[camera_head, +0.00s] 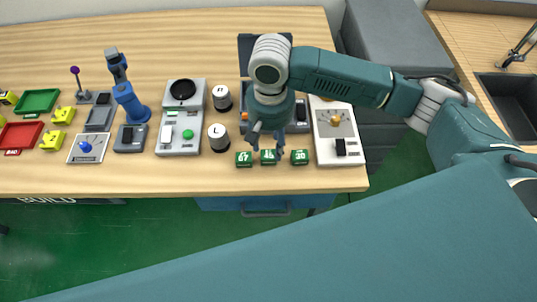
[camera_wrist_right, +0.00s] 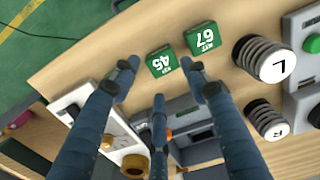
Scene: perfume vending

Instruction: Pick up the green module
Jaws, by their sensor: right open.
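Three small green modules stand in a row near the table's front edge in the head view: the left one (camera_head: 243,160), the middle one (camera_head: 268,158) and the right one (camera_head: 299,158). My right gripper (camera_head: 267,142) is open and empty above the middle one. In the right wrist view, the module marked 45 (camera_wrist_right: 160,60) shows between two fingertips of the right gripper (camera_wrist_right: 158,74). The third module is not visible there. My left gripper is not in view.
A white panel with a black switch (camera_head: 338,131) is to the right. A grey device (camera_head: 180,127) stands further left. The front table strip is clear.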

